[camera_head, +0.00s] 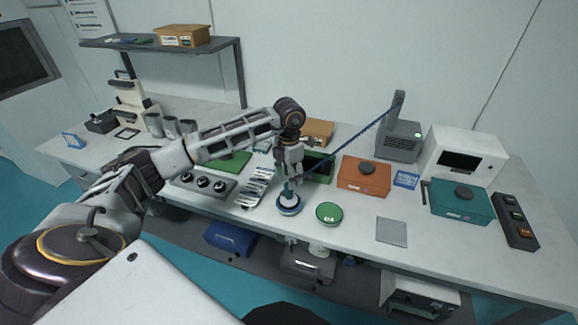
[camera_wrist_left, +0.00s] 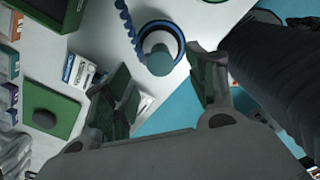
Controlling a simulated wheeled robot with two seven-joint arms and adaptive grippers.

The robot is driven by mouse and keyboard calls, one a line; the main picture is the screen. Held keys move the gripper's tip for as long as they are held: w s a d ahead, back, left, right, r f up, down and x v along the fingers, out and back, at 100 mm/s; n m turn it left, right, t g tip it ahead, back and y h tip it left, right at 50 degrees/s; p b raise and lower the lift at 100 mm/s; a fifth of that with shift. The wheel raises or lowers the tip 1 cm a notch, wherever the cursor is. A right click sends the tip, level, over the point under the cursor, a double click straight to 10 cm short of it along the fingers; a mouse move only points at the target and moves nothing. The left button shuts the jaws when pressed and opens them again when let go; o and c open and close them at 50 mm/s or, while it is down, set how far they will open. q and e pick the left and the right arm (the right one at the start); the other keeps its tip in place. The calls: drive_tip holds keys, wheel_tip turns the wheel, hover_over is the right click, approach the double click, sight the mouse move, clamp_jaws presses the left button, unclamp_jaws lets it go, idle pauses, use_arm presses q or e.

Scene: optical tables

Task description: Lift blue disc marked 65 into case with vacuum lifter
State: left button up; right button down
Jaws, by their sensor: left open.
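The blue disc (camera_head: 290,211) lies flat near the table's front edge; its marking is hidden. The vacuum lifter (camera_head: 289,196), with a pale cup and teal handle, stands upright on it. A blue coiled hose (camera_head: 345,150) runs from the lifter to a grey pump unit (camera_head: 400,141). My left gripper (camera_head: 290,177) points down at the lifter's handle. In the left wrist view its fingers (camera_wrist_left: 165,65) are spread, with the lifter (camera_wrist_left: 160,60) and blue disc rim (camera_wrist_left: 160,25) beyond their tips. I cannot tell if they touch the handle. My right gripper is not visible.
A green disc (camera_head: 328,212) lies just right of the blue one. An orange case (camera_head: 364,175), a teal case (camera_head: 462,201) and a green case (camera_head: 319,168) stand behind. A grey square plate (camera_head: 391,232) lies flat at right. Silver tools (camera_head: 257,187) lie left.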

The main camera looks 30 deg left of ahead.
use_arm(q)
drive_tip(key=shift+f+p, duration=0.45)
drive_tip(key=shift+f, duration=2.7)
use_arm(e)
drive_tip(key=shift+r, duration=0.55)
use_arm(q)
drive_tip(key=shift+c, duration=0.4)
